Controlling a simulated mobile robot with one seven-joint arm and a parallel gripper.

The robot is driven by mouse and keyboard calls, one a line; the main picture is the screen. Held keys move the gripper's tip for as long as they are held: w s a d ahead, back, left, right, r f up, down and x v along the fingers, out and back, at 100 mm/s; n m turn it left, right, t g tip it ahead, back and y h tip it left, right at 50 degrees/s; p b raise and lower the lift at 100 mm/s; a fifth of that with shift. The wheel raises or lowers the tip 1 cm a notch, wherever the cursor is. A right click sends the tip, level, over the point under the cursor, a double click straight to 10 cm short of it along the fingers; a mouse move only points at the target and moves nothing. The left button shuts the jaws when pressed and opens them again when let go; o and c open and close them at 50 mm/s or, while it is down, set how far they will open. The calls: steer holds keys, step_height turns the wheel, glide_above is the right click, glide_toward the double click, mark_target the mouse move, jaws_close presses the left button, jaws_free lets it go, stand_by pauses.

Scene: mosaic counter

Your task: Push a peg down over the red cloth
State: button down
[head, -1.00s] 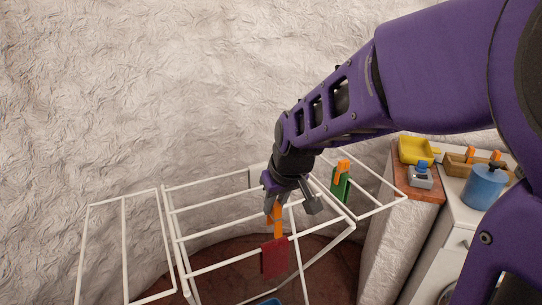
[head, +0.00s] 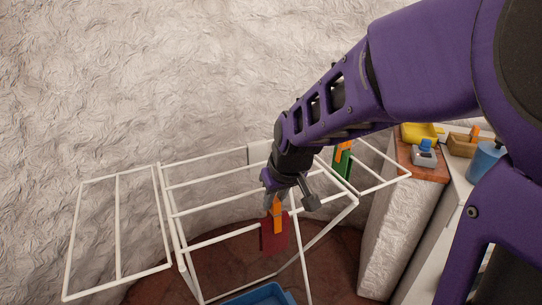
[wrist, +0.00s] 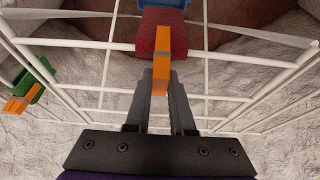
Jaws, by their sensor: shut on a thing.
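The red cloth (head: 274,239) hangs over a front rail of the white drying rack (head: 213,239). It also shows in the wrist view (wrist: 162,32). My gripper (head: 272,197) is above the cloth, shut on an orange peg (head: 278,215). In the wrist view the peg (wrist: 160,72) stands between the fingers (wrist: 160,85), and its far end overlaps the cloth. In the head view the peg's lower part lies in front of the cloth's upper part. I cannot tell whether its legs straddle the rail fully.
A green cloth (head: 341,165) with an orange peg hangs at the rack's right. A blue basin (head: 262,295) is on the floor below. A counter at right holds a yellow scoop-like item (head: 419,132), a wooden box (head: 461,146) and a blue canister (head: 487,160).

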steer(key=shift+f, duration=0.5)
steer(key=c, duration=0.7)
jaws_free()
steer(key=shift+r, duration=0.1)
